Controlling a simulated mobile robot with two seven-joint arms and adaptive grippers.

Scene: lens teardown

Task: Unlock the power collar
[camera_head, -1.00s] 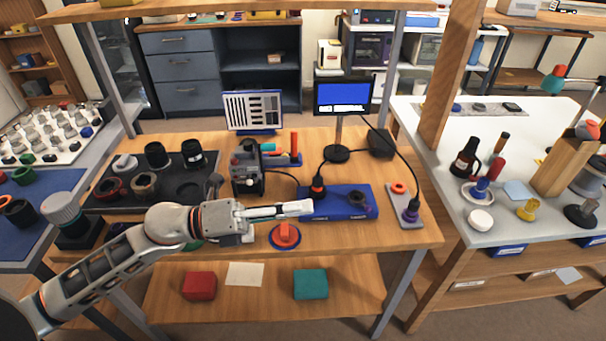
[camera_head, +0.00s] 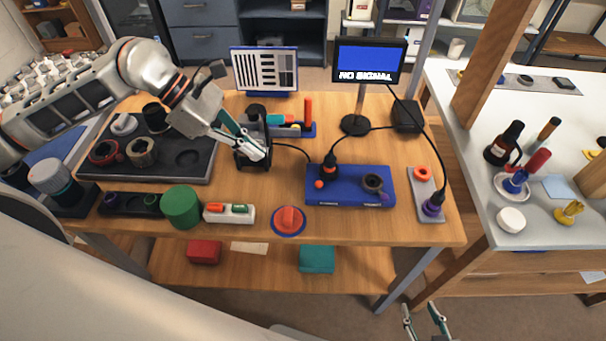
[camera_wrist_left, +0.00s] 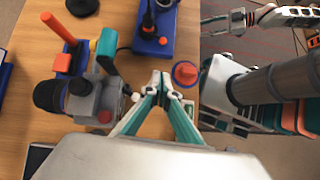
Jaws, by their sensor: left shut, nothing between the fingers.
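A black plug (camera_head: 330,160) with an orange band at its base stands upright in the blue box (camera_head: 350,198); this may be the power collar. A purple-and-black plug (camera_head: 433,207) sits on a grey plate (camera_head: 424,188) to the right. I cannot tell whether either is locked. My left gripper (camera_head: 262,155) is shut and empty, beside the dark camera-like device (camera_head: 244,157) and left of the blue box. In the left wrist view its fingertips (camera_wrist_left: 161,77) meet, with the blue box (camera_wrist_left: 151,46) beyond. My right gripper (camera_head: 421,308) is open, low at the bottom edge.
A monitor (camera_head: 368,62) reads "NO SIGNAL". An orange knob on a blue disc (camera_head: 288,221), a small white box (camera_head: 229,214) and a green cylinder (camera_head: 181,207) line the front edge. A black tray (camera_head: 200,170) lies left. Cables run across the table's back right.

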